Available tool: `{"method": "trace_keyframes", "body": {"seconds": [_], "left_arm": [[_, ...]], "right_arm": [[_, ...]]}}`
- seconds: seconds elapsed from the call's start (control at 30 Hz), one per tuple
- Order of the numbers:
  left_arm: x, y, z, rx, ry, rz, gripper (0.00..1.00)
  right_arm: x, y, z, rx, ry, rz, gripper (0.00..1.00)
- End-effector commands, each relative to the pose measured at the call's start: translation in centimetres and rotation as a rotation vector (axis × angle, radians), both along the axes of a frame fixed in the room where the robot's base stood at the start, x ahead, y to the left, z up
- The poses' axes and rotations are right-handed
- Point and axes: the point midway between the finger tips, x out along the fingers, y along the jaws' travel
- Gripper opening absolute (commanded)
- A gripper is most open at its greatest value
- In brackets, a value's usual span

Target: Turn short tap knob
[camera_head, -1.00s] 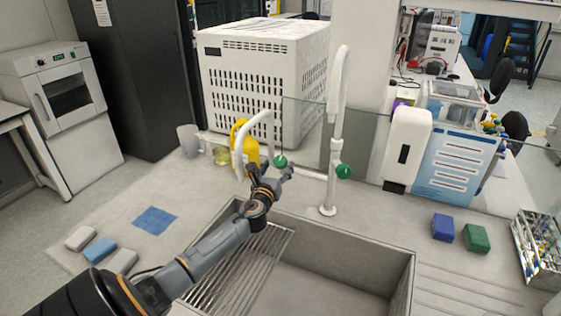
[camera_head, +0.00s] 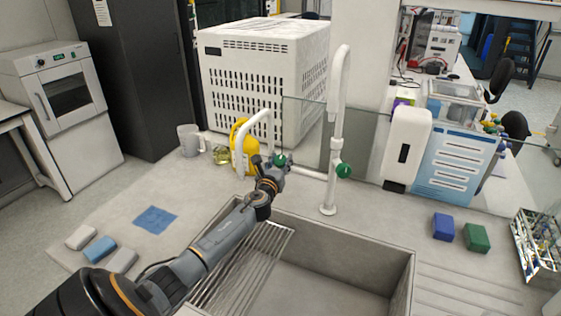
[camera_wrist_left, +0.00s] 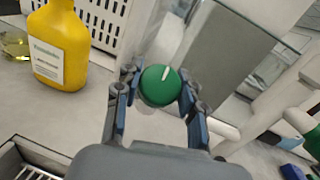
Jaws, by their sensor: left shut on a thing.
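The short tap (camera_head: 257,118) is a white curved pipe at the back left of the sink. Its green round knob (camera_head: 280,160) shows at my left gripper (camera_head: 272,166). In the left wrist view the green knob (camera_wrist_left: 160,86), with a white mark on top, sits between the two fingers of my left gripper (camera_wrist_left: 158,92). The fingers are shut on it from both sides. The tall tap (camera_head: 334,120) stands to the right with its own green knob (camera_head: 344,171). My right gripper is not in view.
A yellow bottle (camera_wrist_left: 60,48) stands just left of the short tap. A beaker (camera_head: 189,140) is farther left. The sink (camera_head: 400,285) lies below my arm. Blue (camera_head: 443,227) and green (camera_head: 476,238) blocks lie on the right counter.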

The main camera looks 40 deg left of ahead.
Motion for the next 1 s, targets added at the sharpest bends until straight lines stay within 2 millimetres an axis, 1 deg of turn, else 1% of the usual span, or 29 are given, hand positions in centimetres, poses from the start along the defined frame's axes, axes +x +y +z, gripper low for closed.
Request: {"method": "trace_keyframes", "body": {"seconds": [0.17, 0.37, 0.7, 1.0], "left_arm": [[0.0, -0.1, 0.0, -0.009, -0.003, 0.010, 0.08], [0.0, -0.1, 0.1, -0.052, -0.016, 0.067, 0.08], [0.1, -0.2, 0.1, -0.208, -0.065, 0.284, 0.08], [0.1, -0.1, 0.0, -0.357, -0.112, 0.494, 0.08]], "right_arm": [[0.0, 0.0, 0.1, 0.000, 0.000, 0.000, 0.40], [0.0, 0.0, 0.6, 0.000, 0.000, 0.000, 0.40], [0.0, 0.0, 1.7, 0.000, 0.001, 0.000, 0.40], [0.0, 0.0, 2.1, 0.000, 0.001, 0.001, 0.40]]}}
